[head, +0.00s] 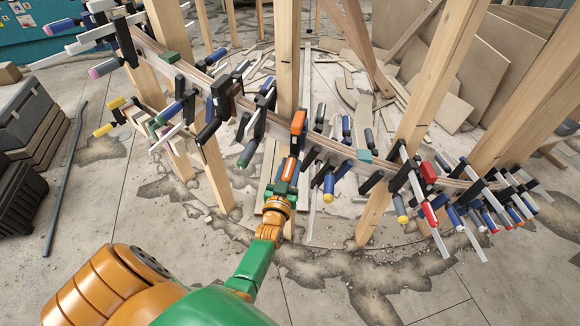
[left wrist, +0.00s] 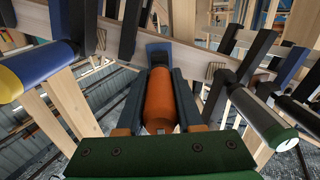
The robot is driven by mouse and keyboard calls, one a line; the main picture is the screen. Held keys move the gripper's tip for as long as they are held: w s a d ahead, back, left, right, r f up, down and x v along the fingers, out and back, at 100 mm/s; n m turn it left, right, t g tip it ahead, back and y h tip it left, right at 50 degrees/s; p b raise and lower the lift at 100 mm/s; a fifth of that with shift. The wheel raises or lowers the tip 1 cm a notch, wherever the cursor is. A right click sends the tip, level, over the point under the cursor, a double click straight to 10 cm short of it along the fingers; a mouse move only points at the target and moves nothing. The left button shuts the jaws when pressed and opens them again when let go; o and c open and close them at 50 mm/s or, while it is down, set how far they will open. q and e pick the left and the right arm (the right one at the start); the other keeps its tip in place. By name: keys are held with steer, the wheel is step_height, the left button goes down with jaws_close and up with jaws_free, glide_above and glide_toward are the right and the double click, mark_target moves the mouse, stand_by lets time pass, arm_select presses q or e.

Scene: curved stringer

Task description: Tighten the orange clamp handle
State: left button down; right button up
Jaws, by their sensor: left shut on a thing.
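The orange clamp handle (left wrist: 160,102) is in the middle of the left wrist view, lengthwise between the two dark fingers of my left gripper (left wrist: 160,82). The fingers are shut on it from both sides. A dark collar and a blue part show at its far end. In the head view my left gripper (head: 287,172) reaches up from below to the clamp at the middle of the curved stringer (head: 320,140). An orange clamp part (head: 298,122) shows above the gripper there. My right gripper is not in view.
Many other clamps line the stringer on both sides, including a blue-and-yellow handle (head: 329,184) close to the right. Wooden posts (head: 287,60) stand along it. Black crates (head: 18,200) are at the left. The cracked floor below is mostly open.

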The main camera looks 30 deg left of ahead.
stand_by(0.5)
arm_select(q)
steer(key=c, duration=0.5)
jaws_free()
steer(key=shift+c, duration=0.2)
steer(key=p+v, duration=0.1)
steer(key=v, duration=0.6)
steer(key=shift+d, duration=0.1)
steer(key=shift+s, duration=0.1)
